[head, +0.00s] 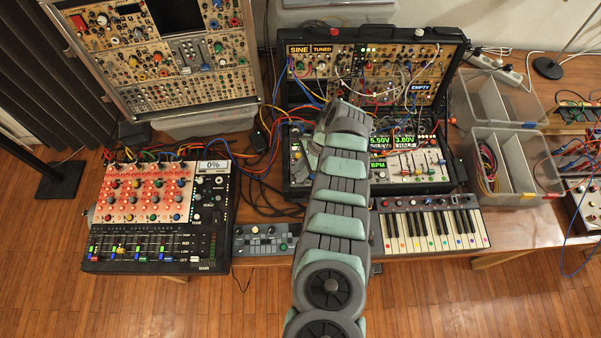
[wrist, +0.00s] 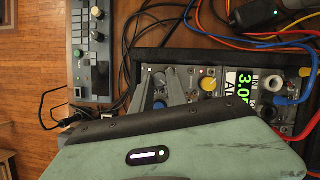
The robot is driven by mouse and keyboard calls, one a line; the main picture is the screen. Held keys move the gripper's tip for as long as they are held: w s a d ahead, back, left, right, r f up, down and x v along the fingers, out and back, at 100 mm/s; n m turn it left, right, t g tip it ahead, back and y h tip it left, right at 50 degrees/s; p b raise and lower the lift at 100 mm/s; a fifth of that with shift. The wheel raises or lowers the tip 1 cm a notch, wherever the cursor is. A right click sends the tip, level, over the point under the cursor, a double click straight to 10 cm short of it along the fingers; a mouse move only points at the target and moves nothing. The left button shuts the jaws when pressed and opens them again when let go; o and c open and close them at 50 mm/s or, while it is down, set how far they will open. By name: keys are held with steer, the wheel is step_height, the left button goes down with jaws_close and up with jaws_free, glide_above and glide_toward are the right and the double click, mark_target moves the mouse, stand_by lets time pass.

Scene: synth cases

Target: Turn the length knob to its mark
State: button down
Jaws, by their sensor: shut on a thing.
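In the wrist view my gripper (wrist: 159,78) reaches down to a small module panel at the edge of the black case (wrist: 185,55). Its two grey fingers are closed in on a small knob there, mostly hidden between the fingertips. I cannot read a label or see the mark, so I cannot confirm from the lettering that it is the length knob. A yellow knob (wrist: 208,84) and a green-digit display (wrist: 240,86) sit just right of the fingers.
Blue, red and yellow cables (wrist: 270,40) hang close to the right of the fingers. A small grey controller (wrist: 92,50) lies beside the case. In the head view a keyboard (head: 435,230) stands to the right and a mixer (head: 150,245) to the left.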

steer(key=shift+w+n+g+b, duration=0.1)
steer(key=shift+n+g+b, duration=0.35)
steer(key=shift+b, duration=0.75)
steer(key=shift+n+b, duration=0.85)
steer(key=shift+b, duration=0.7)
steer(key=b, duration=0.2)
steer(key=n+b, duration=0.1)
steer(key=b, duration=0.1)
steer(key=shift+w+a+f+g+h, duration=0.1)
steer(key=shift+f+g+h, duration=0.15)
steer(key=shift+h, duration=0.05)
steer(key=n+b, duration=0.1)
steer(key=b, duration=0.3)
steer(key=shift+f+n, duration=0.15)
steer(key=shift+n, duration=0.15)
steer(key=n+b, duration=0.1)
steer(key=b, duration=0.2)
steer(key=shift+g+b, duration=0.3)
steer(key=shift+b, duration=0.05)
steer(key=b, duration=0.3)
steer(key=n+h+b, duration=0.1)
steer(key=b, duration=0.2)
steer(key=shift+w+r, duration=0.1)
steer(key=shift+r, duration=0.2)
steer(key=shift+r, duration=0.1)
steer(key=c, duration=1.6)
jaws_free()
